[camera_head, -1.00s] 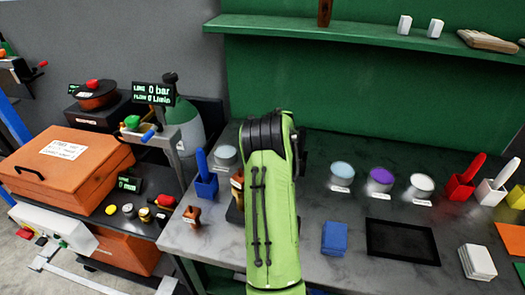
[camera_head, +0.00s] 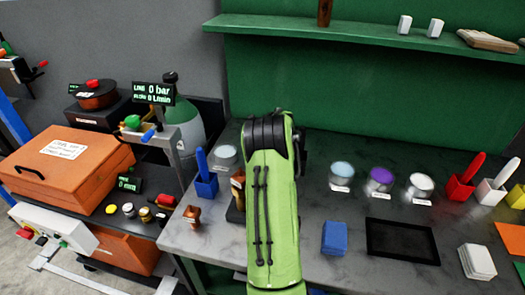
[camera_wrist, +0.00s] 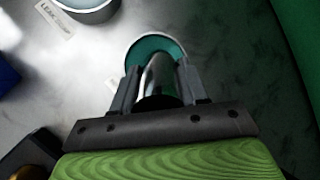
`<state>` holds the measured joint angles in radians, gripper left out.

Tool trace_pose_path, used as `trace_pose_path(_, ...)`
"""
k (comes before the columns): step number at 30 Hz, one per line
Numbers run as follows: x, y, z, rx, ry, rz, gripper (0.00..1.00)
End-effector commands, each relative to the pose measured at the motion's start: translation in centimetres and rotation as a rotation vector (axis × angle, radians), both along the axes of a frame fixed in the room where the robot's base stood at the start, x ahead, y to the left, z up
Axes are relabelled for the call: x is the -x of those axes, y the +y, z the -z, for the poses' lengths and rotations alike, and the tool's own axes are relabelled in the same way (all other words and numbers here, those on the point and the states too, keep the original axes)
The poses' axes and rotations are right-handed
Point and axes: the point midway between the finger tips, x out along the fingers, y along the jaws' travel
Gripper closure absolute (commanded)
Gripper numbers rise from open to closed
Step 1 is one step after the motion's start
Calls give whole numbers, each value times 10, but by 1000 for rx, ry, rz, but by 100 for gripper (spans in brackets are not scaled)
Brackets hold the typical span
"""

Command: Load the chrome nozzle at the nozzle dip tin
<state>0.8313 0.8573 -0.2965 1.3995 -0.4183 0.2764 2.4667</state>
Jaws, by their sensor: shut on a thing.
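My gripper (camera_wrist: 157,78) is shut on the chrome nozzle (camera_wrist: 160,80), a shiny metal tube between its two fingers in the wrist view. A round tin with teal contents (camera_wrist: 155,45) lies just beyond the fingertips, partly covered by the nozzle and fingers. I cannot tell whether the nozzle touches the tin or its contents. The tin's label is not readable, so I cannot confirm that it is the nozzle dip tin. In the head view my green arm hides the gripper, the nozzle and this tin.
A grey-topped tin (camera_head: 226,157) and a blue holder (camera_head: 206,184) stand left of my arm. Light blue (camera_head: 342,173), purple (camera_head: 381,179) and white (camera_head: 421,184) tins stand right. A black tray (camera_head: 402,241) and blue block (camera_head: 335,237) lie in front. A green wall (camera_head: 370,95) rises behind.

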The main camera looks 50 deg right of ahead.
Motion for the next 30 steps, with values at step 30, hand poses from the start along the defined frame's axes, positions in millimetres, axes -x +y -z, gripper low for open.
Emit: trace_pose_path(30, 0, 0, -70, 0, 0, 0, 87)
